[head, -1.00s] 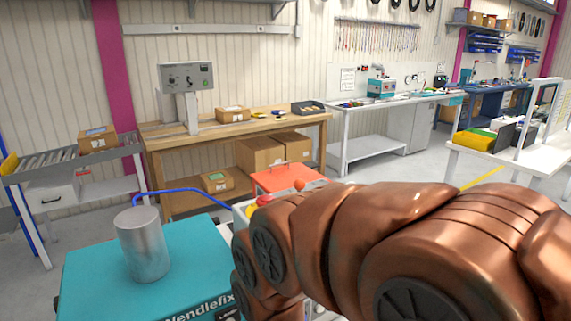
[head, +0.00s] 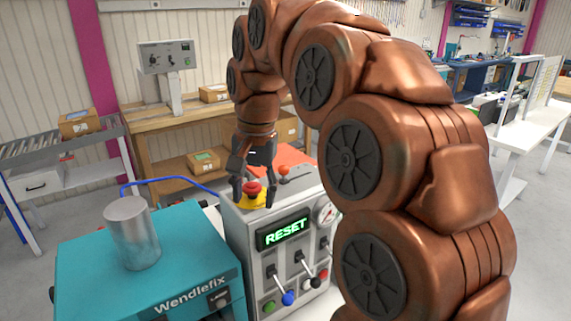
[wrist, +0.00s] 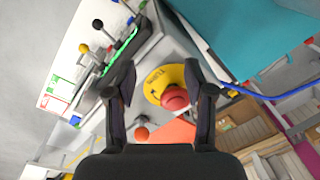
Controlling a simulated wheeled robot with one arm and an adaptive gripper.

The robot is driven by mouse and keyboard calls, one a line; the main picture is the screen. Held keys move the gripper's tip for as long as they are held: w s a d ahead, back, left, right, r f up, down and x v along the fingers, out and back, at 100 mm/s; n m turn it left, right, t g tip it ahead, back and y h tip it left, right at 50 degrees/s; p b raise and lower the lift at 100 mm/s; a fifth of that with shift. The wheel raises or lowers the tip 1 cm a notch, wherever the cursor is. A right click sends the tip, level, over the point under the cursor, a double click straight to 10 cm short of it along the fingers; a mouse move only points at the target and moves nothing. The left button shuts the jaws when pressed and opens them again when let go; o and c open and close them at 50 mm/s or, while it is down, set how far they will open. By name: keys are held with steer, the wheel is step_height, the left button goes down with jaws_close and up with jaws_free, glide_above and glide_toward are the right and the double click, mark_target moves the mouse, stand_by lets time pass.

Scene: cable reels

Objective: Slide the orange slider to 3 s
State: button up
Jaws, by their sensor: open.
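My gripper (head: 252,192) points down over the top of the grey control box (head: 252,292), its fingers apart. In the head view the fingertips are beside the red mushroom button (head: 252,187) on its yellow base (head: 252,203). In the wrist view the red button (wrist: 175,97) lies between my open fingers (wrist: 163,90); contact cannot be told. An orange ball knob (head: 283,170) stands on the box behind the button and also shows in the wrist view (wrist: 141,133). I cannot tell whether it is the orange slider. No scale with 3 s is readable.
The box's front has a green RESET display (head: 285,232), a dial (head: 326,214) and levers, one with a blue knob (head: 288,298). A teal Wendlefix machine (head: 165,255) with a metal cylinder (head: 132,233) stands left. A blue hose (head: 165,181) runs behind it.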

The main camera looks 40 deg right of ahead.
mark_target(285, 166)
steer(key=shift+w+d+r+m+t+b, duration=0.1)
steer(key=shift+w+d+r+m+t, duration=0.15)
steer(key=shift+w+d+r+m, duration=1.3)
steer(key=shift+w+d+f+m+t+b, duration=0.15)
steer(key=shift+d+m, duration=0.55)
steer(key=shift+d, duration=1.8)
steer(key=shift+w+d+r+m+t+b, duration=0.1)
steer(key=shift+w+d+r+m+t, duration=0.2)
steer(key=shift+w+d+r+m, duration=1.2)
steer(key=shift+n, duration=0.35)
steer(key=shift+s+d+f+p, duration=0.15)
steer(key=shift+f+p, duration=0.15)
steer(key=shift+f, duration=0.75)
steer(key=shift+s+d+f+p, duration=0.1)
steer(key=shift+d+f+p, duration=0.2)
steer(key=shift+f, duration=0.75)
steer(key=shift+s+d+f+p, duration=0.1)
steer(key=shift+f+p, duration=0.25)
steer(key=shift+f, duration=0.7)
jaws_close()
